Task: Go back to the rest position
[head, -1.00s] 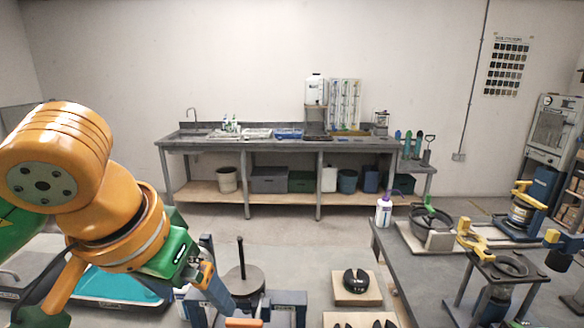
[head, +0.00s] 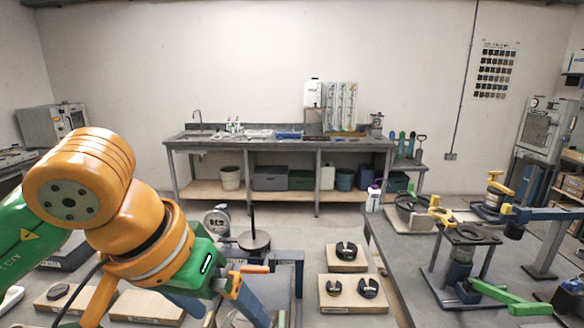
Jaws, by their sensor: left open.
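My left arm comes in from the left, with orange joint housings and a green wrist. My left gripper (head: 240,288) is at the lower middle-left of the head view, pointing down and right. Its orange-tipped fingers are apart, and I see nothing held between them. It is close to a dark round plate with an upright rod (head: 254,240); whether they touch cannot be told. The lower part of the gripper runs toward the bottom edge. My right gripper does not show.
Wooden boards with black parts (head: 353,302) lie right of the gripper. A long bench (head: 280,145) stands at the back wall. Floor before it is clear.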

